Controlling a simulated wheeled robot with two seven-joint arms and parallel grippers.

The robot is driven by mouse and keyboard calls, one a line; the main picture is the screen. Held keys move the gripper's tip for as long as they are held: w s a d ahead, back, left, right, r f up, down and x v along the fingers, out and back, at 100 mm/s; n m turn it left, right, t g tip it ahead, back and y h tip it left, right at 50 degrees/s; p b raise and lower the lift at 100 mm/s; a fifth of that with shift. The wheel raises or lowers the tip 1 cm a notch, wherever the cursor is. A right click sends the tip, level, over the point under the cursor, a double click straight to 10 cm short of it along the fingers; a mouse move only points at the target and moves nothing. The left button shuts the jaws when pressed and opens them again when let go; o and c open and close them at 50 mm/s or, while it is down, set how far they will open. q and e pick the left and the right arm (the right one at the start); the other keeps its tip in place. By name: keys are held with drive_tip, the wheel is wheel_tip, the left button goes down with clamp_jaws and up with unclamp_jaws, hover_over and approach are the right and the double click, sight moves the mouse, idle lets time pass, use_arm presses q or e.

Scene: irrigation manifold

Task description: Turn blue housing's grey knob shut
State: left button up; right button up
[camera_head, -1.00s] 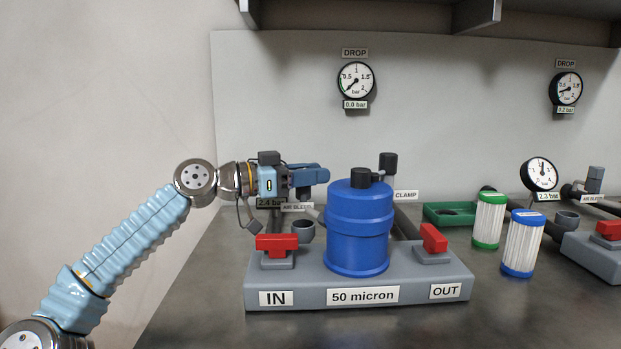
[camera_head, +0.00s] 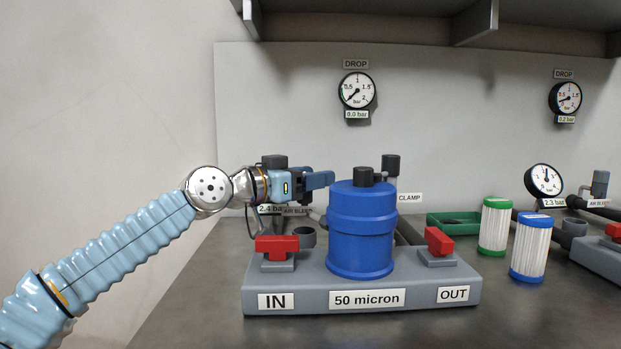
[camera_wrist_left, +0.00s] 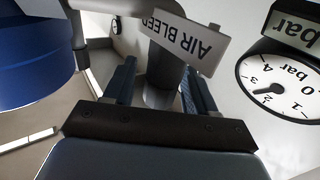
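The blue housing (camera_head: 361,232) stands upright on the grey base labelled "50 micron" and shows a black cap on top. My left gripper (camera_head: 326,180) is behind and left of its upper part, in front of the back panel. In the left wrist view, my left gripper's two fingers (camera_wrist_left: 160,88) are apart. A grey round post (camera_wrist_left: 161,70) stands between them, by the "AIR BLEED" label (camera_wrist_left: 187,37). I cannot tell whether the fingers touch it. In the head view the gripper hides the post. The housing's blue side (camera_wrist_left: 35,65) fills the left wrist view's upper left. My right gripper is not in view.
Red handles (camera_head: 277,246) and (camera_head: 438,241) flank the housing on the base. A gauge (camera_wrist_left: 275,85) is close right of the fingers in the left wrist view. Green-ended (camera_head: 495,227) and blue-ended (camera_head: 530,247) filters stand to the right. A shelf is overhead.

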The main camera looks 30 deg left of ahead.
use_arm(q)
drive_tip(key=shift+r, duration=0.35)
wheel_tip(320, 180, up, 3)
drive_tip(key=shift+p, duration=0.85)
drive_tip(key=s+d+r+b, duration=0.1)
drive_tip(key=s+d+r, duration=0.6)
drive_tip(key=s, duration=0.5)
wheel_tip(320, 180, up, 2)
drive_tip(key=shift+r, duration=0.15)
